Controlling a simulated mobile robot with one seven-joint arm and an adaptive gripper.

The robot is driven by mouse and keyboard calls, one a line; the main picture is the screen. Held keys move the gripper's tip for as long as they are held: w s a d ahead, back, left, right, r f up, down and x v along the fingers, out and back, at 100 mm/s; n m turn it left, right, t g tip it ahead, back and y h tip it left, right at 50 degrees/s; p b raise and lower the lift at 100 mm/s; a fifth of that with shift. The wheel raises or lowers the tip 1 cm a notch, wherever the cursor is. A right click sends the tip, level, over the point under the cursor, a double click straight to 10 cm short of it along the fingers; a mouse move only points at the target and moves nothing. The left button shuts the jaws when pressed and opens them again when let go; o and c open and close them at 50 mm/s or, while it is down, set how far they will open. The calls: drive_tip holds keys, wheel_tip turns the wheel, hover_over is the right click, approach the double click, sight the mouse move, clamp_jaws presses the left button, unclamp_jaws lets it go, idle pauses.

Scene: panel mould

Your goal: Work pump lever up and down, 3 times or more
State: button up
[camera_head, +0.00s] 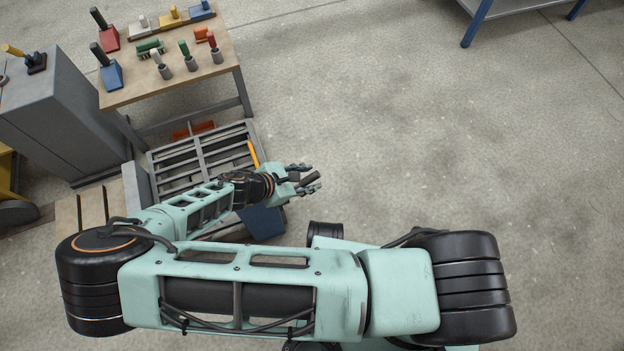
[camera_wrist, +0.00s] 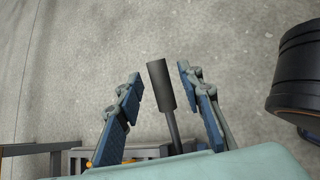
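The pump lever shows in the wrist view as a dark cylindrical grip (camera_wrist: 160,86) on a thin grey rod (camera_wrist: 174,132). My gripper (camera_wrist: 159,72) is open, with one blue-padded finger on each side of the grip. A gap shows on both sides, so the fingers do not appear to touch it. In the head view my gripper (camera_head: 306,178) is right of the slatted pallet, with the dark grip (camera_head: 310,181) between its fingers. A dark blue block (camera_head: 263,222) sits below my wrist, partly hidden by my arm. I cannot tell whether it carries the lever.
A grey cabinet (camera_head: 62,120) stands at the left.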

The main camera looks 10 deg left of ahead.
drive_tip(key=shift+x, duration=0.9)
clamp_jaws()
